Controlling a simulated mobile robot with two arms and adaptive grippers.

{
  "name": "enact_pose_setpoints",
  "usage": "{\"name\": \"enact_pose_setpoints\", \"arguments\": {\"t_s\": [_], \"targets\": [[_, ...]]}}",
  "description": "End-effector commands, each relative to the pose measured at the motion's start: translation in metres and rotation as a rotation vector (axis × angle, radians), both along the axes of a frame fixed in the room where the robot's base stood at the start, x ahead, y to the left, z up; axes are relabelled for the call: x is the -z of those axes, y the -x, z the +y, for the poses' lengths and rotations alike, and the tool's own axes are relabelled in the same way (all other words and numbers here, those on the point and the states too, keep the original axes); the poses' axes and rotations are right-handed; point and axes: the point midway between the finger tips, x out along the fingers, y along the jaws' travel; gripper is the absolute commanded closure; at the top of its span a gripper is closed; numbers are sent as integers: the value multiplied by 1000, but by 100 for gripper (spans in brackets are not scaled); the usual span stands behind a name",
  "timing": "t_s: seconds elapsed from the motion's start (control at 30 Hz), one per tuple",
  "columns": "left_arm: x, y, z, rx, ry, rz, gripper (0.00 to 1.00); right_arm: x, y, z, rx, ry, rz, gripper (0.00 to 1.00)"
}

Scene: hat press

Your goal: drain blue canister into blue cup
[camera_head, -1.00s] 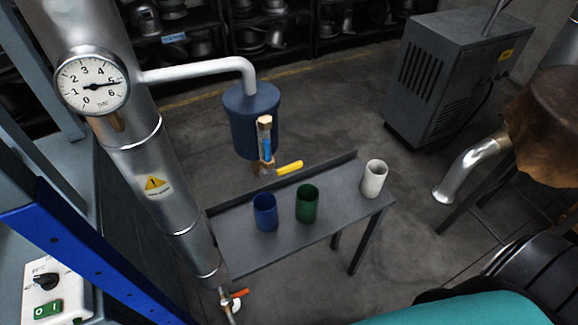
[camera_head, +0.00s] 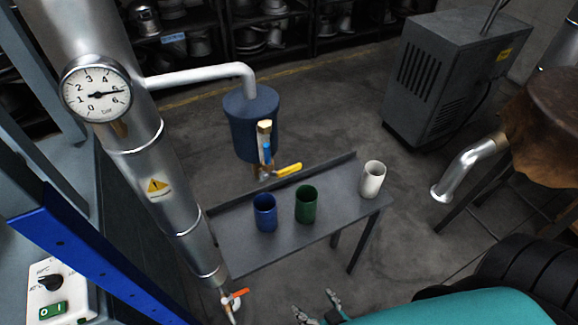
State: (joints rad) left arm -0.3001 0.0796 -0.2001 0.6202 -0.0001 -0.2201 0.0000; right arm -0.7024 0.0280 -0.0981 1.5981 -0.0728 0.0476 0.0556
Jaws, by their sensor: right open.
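The blue canister (camera_head: 252,112) hangs from a white pipe above the back edge of a small grey table. A sight tube with blue in it (camera_head: 267,152) runs down its front. A yellow valve handle (camera_head: 288,170) sticks out to the right at its bottom. The blue cup (camera_head: 265,213) stands upright on the table, in front of the canister. My right gripper (camera_head: 316,300) shows at the bottom edge, open and empty, in front of the table and apart from the cups. My left gripper is not in view.
A green cup (camera_head: 306,204) and a white cup (camera_head: 372,180) stand to the right on the grey table (camera_head: 240,250). A silver pipe with a gauge (camera_head: 97,88) and an orange-handled valve (camera_head: 236,295) rises at the left. A grey machine (camera_head: 440,85) stands at the back right.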

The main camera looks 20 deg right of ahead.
Motion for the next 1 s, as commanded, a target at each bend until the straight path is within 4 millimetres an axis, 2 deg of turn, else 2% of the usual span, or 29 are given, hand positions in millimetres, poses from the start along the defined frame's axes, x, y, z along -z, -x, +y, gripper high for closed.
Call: {"name": "enact_pose_setpoints", "arguments": {"t_s": [0.03,0.07,0.1,0.2,0.3,0.4,0.5,0.67,1.0], "targets": [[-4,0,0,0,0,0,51,-49,-12,-3,18,-11,-99,17],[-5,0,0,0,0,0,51,-76,-19,-5,27,-15,-155,17],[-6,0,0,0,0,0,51,-111,-26,-9,38,-18,-228,17],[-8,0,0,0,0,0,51,-194,-37,-17,58,-22,-390,17],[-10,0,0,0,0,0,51,-258,-41,-24,71,-19,-513,17],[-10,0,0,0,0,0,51,-299,-41,-28,77,-16,-589,17],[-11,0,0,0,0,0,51,-317,-43,-30,79,-15,-624,17],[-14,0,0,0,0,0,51,-322,-58,-29,79,-15,-633,17],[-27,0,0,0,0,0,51,-323,-130,-27,78,-14,-633,17]]}}
